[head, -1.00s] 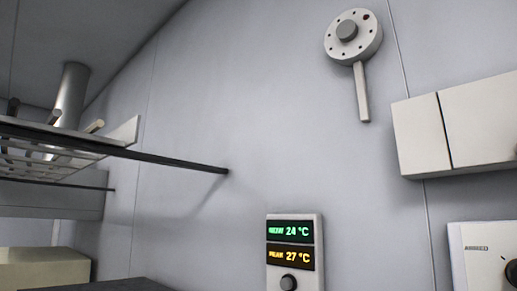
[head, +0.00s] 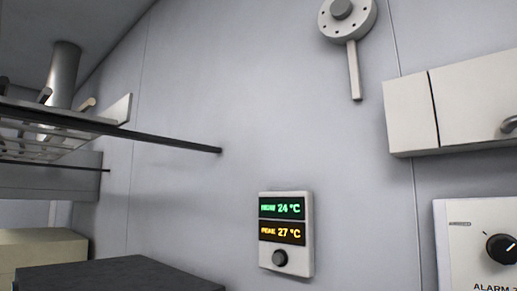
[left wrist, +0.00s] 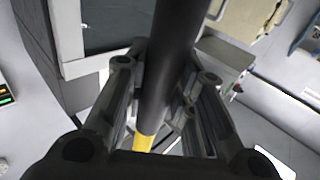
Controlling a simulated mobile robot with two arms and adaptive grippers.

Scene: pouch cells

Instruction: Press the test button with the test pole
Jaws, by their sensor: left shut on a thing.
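My left gripper (left wrist: 165,72) shows only in the left wrist view. Its fingers are shut on a thick black pole (left wrist: 176,45) with a yellow section near the palm. The pole's far end runs out of the top of that view. No part clearly readable as the test button shows. A white alarm panel (head: 460,262) with a black knob, lettered "ALARM T…", is cut off at the right of the head view. In the left wrist view, a grey box (left wrist: 224,60) bears a small red spot. My right gripper is in neither view.
A temperature display (head: 264,262) reads 24 and 27 °C on the wall. A round wall fitting (head: 353,75) with a downward bar is above. A pale cabinet (head: 408,110) juts out at right. A rack (head: 150,136) and a dark top (head: 110,275) occupy the left.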

